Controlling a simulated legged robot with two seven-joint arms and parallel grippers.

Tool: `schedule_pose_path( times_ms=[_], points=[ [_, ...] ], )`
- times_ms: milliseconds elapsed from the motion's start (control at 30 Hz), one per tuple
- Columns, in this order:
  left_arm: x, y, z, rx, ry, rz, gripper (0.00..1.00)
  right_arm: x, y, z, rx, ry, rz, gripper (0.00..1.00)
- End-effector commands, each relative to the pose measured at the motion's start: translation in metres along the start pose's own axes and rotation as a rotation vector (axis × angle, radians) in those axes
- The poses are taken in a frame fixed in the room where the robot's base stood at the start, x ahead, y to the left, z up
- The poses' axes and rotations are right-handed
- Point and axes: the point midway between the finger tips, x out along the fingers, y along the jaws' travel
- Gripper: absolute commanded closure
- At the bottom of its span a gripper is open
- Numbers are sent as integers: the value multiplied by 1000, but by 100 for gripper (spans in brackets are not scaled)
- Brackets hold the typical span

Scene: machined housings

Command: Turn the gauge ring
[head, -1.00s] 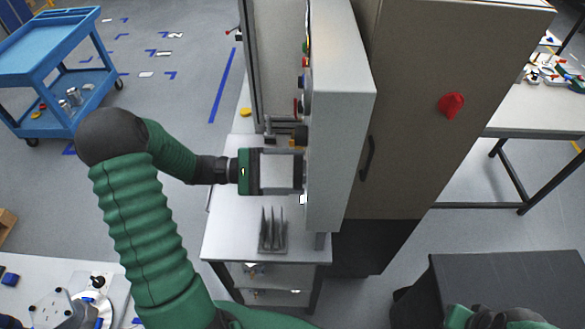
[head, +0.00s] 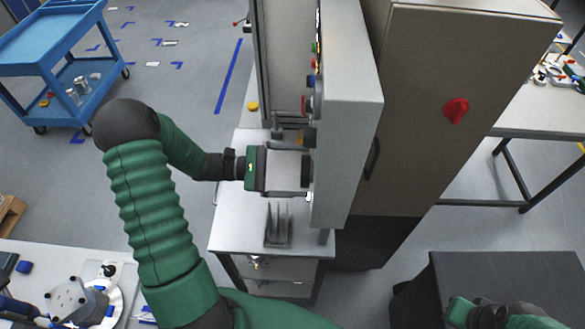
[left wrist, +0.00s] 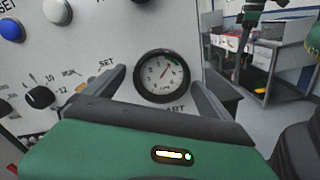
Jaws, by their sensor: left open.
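The gauge ring (left wrist: 183,78) is a black ring around a white dial with a red needle, on the grey panel. In the left wrist view it lies between the spread fingers of my left gripper (left wrist: 160,82), one on each side. In the head view my left gripper (head: 304,172) points right at the panel face, open, with its tips close to it. The ring (head: 307,170) shows edge-on there as a dark shape between the tips. I cannot tell whether the fingers touch it. My right gripper (head: 492,316) shows only partly at the bottom right edge; its jaws are unclear.
The panel (head: 346,100) carries a black selector knob (left wrist: 40,97), a blue button (left wrist: 11,29) and a white button (left wrist: 57,11). Below my left gripper, a bench (head: 232,232) holds upright grey plates (head: 277,228). A blue cart (head: 55,55) stands at far left.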

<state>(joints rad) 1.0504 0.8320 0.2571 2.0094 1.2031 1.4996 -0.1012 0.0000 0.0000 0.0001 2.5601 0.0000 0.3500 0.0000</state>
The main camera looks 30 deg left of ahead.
Motion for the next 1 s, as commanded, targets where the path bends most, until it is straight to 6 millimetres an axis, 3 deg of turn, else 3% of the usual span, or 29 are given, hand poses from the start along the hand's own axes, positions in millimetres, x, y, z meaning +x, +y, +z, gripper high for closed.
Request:
schedule_pose_path(
  times_ms=[167,267,700,833,1000],
  points=[
    [-2,0,0,1,0,0,5,2,0,0,0,0,0,100],
    [-14,-1,-3,2,0,3,5,9,0,2,0,0,0,100],
    [-136,-1,-8,0,2,3,5,55,0,13,0,0,0,100],
    [-160,0,-6,-1,0,2,5,61,0,14,0,0,0,100],
    [-171,1,-3,-2,0,0,5,62,0,15,0,0,0,100]
  ],
)
